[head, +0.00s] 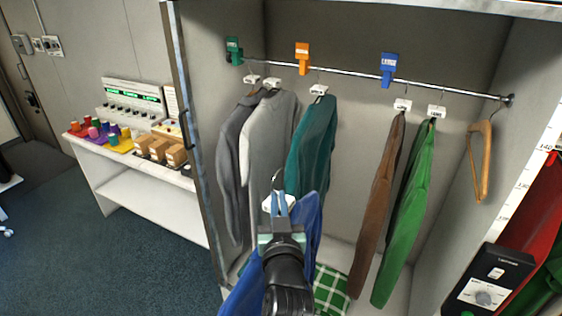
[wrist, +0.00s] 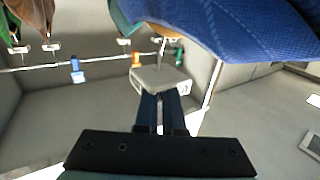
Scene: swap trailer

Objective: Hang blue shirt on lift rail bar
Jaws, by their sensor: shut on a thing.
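The blue shirt (head: 309,222) hangs on its hanger in front of the wardrobe, partly hidden behind my arm in the head view. In the wrist view the shirt (wrist: 235,28) fills the upper right. My gripper (head: 279,206) is shut on the white block (wrist: 160,80) at the top of the shirt's hanger. The hanger hook shows thin beside the block in the wrist view. The rail bar (head: 350,76) runs across the wardrobe, above and beyond my gripper. The shirt is apart from the bar. The bar also shows in the wrist view (wrist: 100,62).
On the bar hang grey garments (head: 268,140), a teal one (head: 312,145), a brown one (head: 377,205), a green one (head: 410,220) and an empty wooden hanger (head: 480,160). Green (head: 234,50), orange (head: 302,58) and blue (head: 388,68) markers sit on it. A black control box (head: 487,280) stands at lower right.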

